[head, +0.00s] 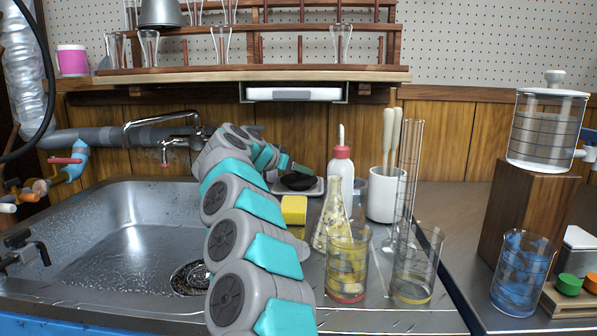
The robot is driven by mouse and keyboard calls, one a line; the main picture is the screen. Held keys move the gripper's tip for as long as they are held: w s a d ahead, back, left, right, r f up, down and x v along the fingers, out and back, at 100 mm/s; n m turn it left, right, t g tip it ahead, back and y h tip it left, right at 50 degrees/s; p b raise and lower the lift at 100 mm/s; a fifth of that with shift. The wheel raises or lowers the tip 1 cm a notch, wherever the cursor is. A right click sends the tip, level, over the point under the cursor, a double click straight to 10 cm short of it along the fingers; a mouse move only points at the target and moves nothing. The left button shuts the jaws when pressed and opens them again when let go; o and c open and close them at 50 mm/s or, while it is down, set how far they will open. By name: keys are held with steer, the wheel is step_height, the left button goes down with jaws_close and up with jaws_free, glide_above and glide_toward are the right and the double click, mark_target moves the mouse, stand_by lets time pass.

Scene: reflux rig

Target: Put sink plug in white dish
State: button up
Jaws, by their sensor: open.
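A dark round piece, which looks like the sink plug (297,181), lies on or in a pale shallow dish (317,189) behind the yellow sponge. The dish looks like the white dish, and its left part is hidden by my arm. My gripper (296,168) is at the far end of my arm, just above and left of the dark piece. It is small and partly hidden here. I see nothing held in it, and I cannot tell whether it touches the plug.
The steel sink (120,235) with its drain (190,278) is at left, under a tap (165,120). A yellow sponge (294,209), red-capped bottle (341,170), flask (331,222), beakers (347,265) and white holder (386,195) crowd the counter. A glassware shelf (230,75) hangs above.

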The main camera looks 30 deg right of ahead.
steer(key=p+v, duration=0.1)
steer(key=v, duration=1)
steer(key=shift+a+r, duration=0.2)
steer(key=shift+a, duration=0.1)
steer(key=shift+s, duration=0.1)
stand_by(0.7)
